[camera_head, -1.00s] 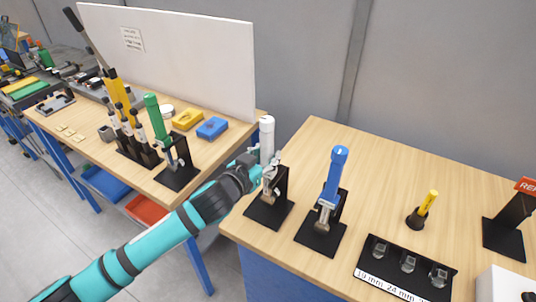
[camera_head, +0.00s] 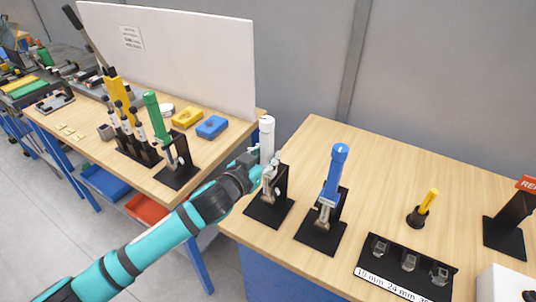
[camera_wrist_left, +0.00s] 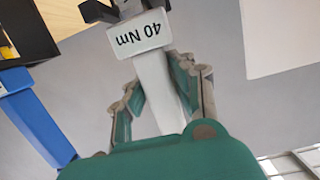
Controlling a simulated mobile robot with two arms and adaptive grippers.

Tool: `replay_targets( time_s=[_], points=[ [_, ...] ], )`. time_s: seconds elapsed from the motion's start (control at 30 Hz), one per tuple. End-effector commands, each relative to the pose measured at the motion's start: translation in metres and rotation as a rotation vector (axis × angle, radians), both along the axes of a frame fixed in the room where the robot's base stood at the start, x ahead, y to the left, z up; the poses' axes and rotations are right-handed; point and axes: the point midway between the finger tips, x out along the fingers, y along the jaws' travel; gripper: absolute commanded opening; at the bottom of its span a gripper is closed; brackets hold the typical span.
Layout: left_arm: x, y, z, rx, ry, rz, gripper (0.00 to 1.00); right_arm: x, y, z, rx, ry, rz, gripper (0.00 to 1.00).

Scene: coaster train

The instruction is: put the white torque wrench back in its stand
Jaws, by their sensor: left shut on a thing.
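The white torque wrench (camera_head: 267,139) stands upright at its black stand (camera_head: 270,210) on the near left part of the right table. Its lower end is in front of the stand's upright; whether it is seated cannot be told. In the left wrist view the wrench (camera_wrist_left: 158,90), with a "40 Nm" label, runs between the fingers of my left gripper (camera_wrist_left: 162,85). My right gripper is not in view.
A blue torque wrench (camera_head: 335,175) in its own black stand is just to the right. A socket tray (camera_head: 400,285) and a yellow-handled tool (camera_head: 428,203) are farther right. A green wrench (camera_head: 157,118) stands on the left table, across a gap.

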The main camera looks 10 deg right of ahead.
Motion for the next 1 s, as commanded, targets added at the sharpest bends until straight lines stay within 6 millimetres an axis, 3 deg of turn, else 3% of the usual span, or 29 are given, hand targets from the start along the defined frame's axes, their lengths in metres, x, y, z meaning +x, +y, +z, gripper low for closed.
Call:
replay_targets(
  time_s=[0.77, 0.8, 1.0],
  points=[
    [0.000, -0.001, -0.007, -0.004, -0.007, -0.002, 0.00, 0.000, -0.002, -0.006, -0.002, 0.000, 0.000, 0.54],
    [0.000, -0.001, -0.006, -0.004, -0.006, -0.002, 0.27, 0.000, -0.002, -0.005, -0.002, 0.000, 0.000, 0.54],
    [0.000, -0.001, -0.008, -0.003, -0.003, -0.001, 0.49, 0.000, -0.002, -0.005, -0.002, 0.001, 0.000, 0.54]
  ],
)
